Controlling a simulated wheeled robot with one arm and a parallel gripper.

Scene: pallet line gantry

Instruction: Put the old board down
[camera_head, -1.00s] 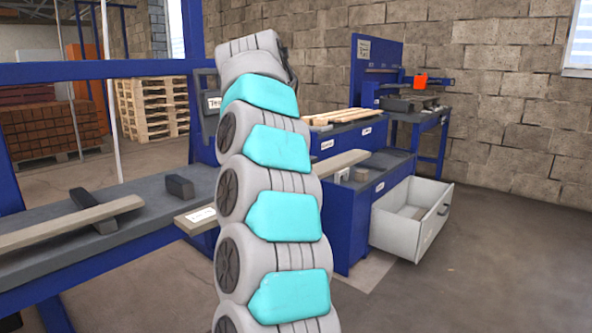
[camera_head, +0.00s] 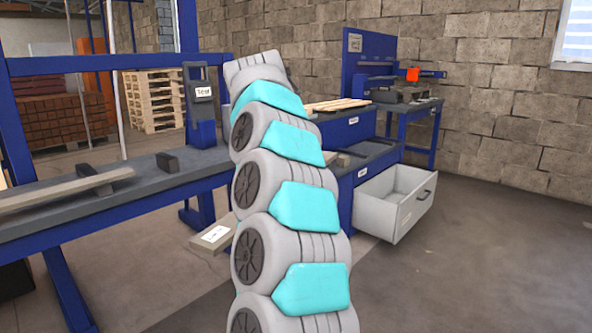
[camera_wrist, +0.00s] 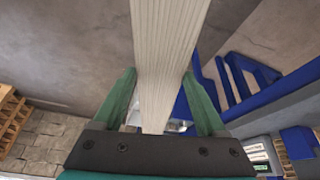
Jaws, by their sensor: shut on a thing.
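My gripper (camera_wrist: 160,85) is shut on a pale grey-brown board (camera_wrist: 167,45). The board runs between its two green fingers and out of the top of the wrist view. In the head view, one end of this board (camera_head: 212,238), with a white label on it, sticks out to the left of my arm. That end shows lower than the bench top. My arm hides the gripper and the board's middle in the head view. I cannot tell whether the board touches anything.
Another board (camera_head: 55,196) lies on the grey-topped bench (camera_head: 150,193) at left, near dark blocks (camera_head: 167,162). At right stands a blue cabinet with its grey drawer (camera_head: 392,208) pulled open. Pale slats (camera_head: 337,105) lie on the cabinet's upper top. The floor at right is clear.

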